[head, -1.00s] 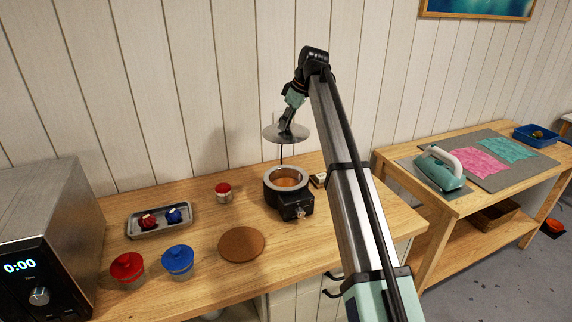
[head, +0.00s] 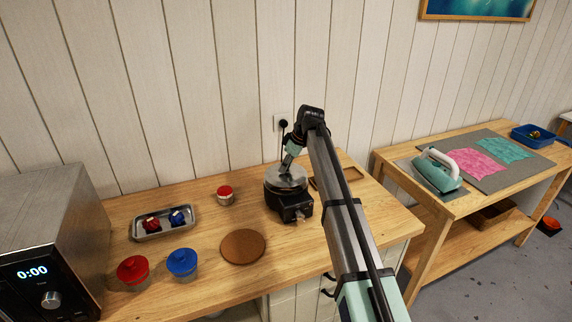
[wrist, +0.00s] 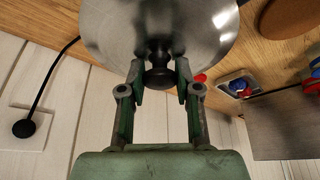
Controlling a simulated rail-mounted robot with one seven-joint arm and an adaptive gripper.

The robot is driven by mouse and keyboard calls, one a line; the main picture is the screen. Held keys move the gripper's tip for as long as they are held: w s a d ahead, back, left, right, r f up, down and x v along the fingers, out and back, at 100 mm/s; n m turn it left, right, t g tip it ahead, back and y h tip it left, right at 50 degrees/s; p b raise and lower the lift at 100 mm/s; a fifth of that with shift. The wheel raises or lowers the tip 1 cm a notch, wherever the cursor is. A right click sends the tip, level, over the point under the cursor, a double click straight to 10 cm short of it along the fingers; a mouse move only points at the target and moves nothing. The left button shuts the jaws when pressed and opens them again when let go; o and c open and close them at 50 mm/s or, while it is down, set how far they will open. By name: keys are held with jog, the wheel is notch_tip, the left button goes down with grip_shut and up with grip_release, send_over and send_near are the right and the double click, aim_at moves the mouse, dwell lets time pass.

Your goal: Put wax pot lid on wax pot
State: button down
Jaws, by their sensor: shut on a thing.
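The wax pot (head: 284,200) is a black pot with a control box at its front, standing on the wooden bench near the wall. The wax pot lid (head: 287,175) is a round grey metal disc at the pot's top, covering its opening from view. I cannot tell whether it rests fully on the rim. My gripper (head: 288,162) is above the lid, shut on its dark knob. In the wrist view my gripper (wrist: 159,85) has both fingers at the knob, and the shiny lid (wrist: 205,30) fills the top; the pot is hidden behind it.
A brown round mat (head: 243,247), a blue-lidded jar (head: 182,263), a red-lidded jar (head: 132,270), a small red-lidded jar (head: 225,195) and a metal tray (head: 163,223) stand left of the pot. A wooden tray (head: 338,177) lies to its right. A wall socket (head: 281,122) is behind.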

jog(key=shift+f, duration=0.3)
jog(key=shift+f+b, duration=0.3)
jog(key=shift+f, duration=0.1)
jog(key=shift+f, duration=0.2)
jog(key=c, duration=0.8)
grip_release()
jog(key=shift+r+p, duration=0.3)
jog(key=shift+r, duration=0.25)
jog(key=b+v, duration=0.3)
jog(key=v, duration=0.9)
jog(key=shift+b, duration=0.3)
